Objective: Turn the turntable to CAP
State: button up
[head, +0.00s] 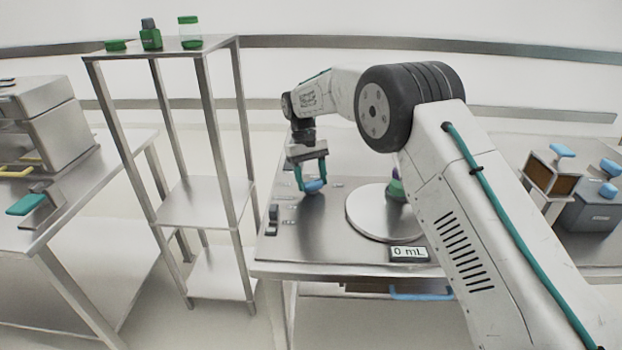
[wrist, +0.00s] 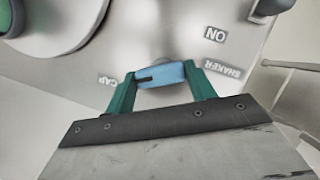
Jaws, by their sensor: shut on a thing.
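My gripper (head: 312,178) is low over the table, its two teal fingers shut on a blue knob (head: 314,186). In the wrist view the fingers (wrist: 160,82) sit at either end of the knob (wrist: 161,74). A dark mark on the knob lies toward its left end, on the side of the CAP label (wrist: 106,80). The SHAKER label (wrist: 222,69) and ON label (wrist: 215,34) are to the right. A round metal disc (head: 362,222) stands right of the knob in the head view, with a green and purple item (head: 396,188) on it, partly hidden by my arm.
A display reading 0 mL (head: 409,253) is at the table's front edge. A dark switch (head: 273,219) is at its left. A tall shelf (head: 190,204) with green containers on top stands left. Brown and grey bins with blue handles are at right.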

jog(key=shift+m, duration=0.5)
jog(key=o, duration=1)
jog(key=shift+v, duration=3.85)
